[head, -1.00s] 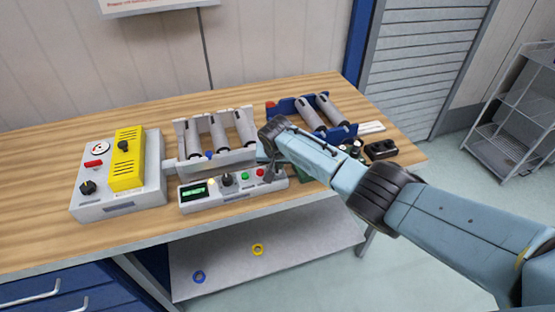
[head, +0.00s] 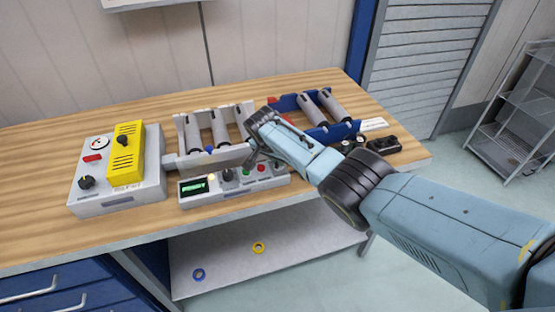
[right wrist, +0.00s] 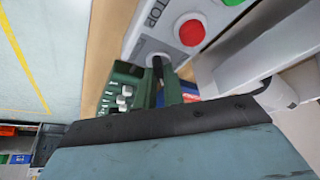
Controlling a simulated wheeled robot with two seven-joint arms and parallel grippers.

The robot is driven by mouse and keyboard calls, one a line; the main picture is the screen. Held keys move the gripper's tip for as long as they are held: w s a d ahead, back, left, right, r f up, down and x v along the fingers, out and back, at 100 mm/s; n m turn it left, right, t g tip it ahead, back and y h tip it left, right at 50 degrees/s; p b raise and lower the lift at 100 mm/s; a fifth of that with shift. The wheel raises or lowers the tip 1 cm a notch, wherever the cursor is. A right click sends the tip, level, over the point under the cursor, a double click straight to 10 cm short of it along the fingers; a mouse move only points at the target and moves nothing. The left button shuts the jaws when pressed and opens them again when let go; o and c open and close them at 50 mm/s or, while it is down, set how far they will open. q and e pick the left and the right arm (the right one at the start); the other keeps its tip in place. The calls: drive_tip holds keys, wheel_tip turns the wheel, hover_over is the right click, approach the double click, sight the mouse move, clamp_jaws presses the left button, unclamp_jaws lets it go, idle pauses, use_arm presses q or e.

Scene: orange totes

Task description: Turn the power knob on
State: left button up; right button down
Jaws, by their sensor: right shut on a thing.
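A white control panel (head: 235,194) stands at the table's front edge. It has a lit green display (head: 194,187), a black knob (head: 228,175), a green button and a red button (head: 262,168). My right gripper (head: 246,162) is low over the panel, right of the black knob. My left gripper is out of view.
A white box (head: 100,205) with a black knob (head: 86,183) and yellow cover (head: 126,155) stands left. Bare table shows at left.

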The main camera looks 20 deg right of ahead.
drive_tip(key=c, duration=1.5)
unclamp_jaws()
drive_tip(key=shift+r, duration=0.1)
drive_tip(key=shift+s+r+p, duration=0.1)
drive_tip(key=shift+r+p, duration=0.1)
drive_tip(key=shift+p, duration=0.1)
drive_tip(key=p+v, duration=0.2)
drive_tip(key=v, duration=0.3)
drive_tip(key=shift+p, duration=0.3)
wheel_tip(320, 180, up, 6)
hover_over(274, 173)
drive_tip(key=s+a, duration=0.2)
drive_tip(key=shift+s+r+p, duration=0.15)
drive_tip(key=shift+r+p, duration=0.3)
drive_tip(key=shift+r, duration=0.15)
